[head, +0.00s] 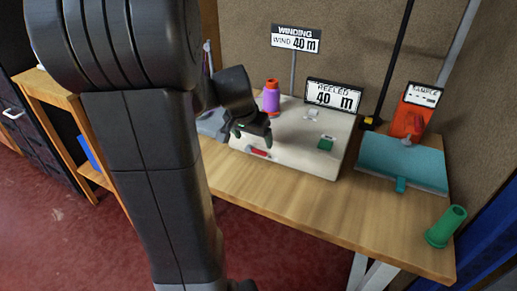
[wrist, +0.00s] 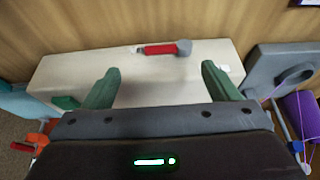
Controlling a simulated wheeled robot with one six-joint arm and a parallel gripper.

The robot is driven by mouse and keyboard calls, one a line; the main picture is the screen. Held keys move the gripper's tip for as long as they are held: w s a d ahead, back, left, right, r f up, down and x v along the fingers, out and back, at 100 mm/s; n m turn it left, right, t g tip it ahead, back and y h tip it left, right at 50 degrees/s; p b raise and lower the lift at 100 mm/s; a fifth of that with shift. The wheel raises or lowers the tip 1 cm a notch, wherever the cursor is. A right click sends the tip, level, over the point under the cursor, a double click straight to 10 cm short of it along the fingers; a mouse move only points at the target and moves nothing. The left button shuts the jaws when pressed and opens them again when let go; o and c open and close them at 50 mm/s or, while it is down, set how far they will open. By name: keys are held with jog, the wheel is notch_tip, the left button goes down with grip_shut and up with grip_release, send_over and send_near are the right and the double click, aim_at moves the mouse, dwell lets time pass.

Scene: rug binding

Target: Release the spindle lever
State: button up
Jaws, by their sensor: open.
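The spindle lever is most likely the red lever (head: 258,152) low on the front of the cream machine (head: 300,151). In the wrist view the red lever (wrist: 160,49) lies sideways, with a round grey end at its right. My gripper (head: 252,132) hangs over the left part of the machine, apart from the lever. In the wrist view my gripper (wrist: 160,72) has its two green fingers wide apart, with nothing between them. The lever shows just beyond the fingertips. A purple spool with an orange top (head: 271,97) stands behind my gripper.
A sign (head: 295,40) reads "WIND 40 m"; a display (head: 333,97) reads "REELED 40 m". A green button (head: 325,143) is on the machine. The bench front is clear.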

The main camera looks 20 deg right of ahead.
aim_at(259, 151)
jog(key=x, duration=0.5)
jog(key=b+x, duration=0.1)
jog(key=x, duration=0.2)
jog(key=shift+w+d+r, duration=0.1)
jog(key=shift+w+d, duration=0.15)
jog(key=shift+w, duration=0.05)
jog(key=c, duration=1)
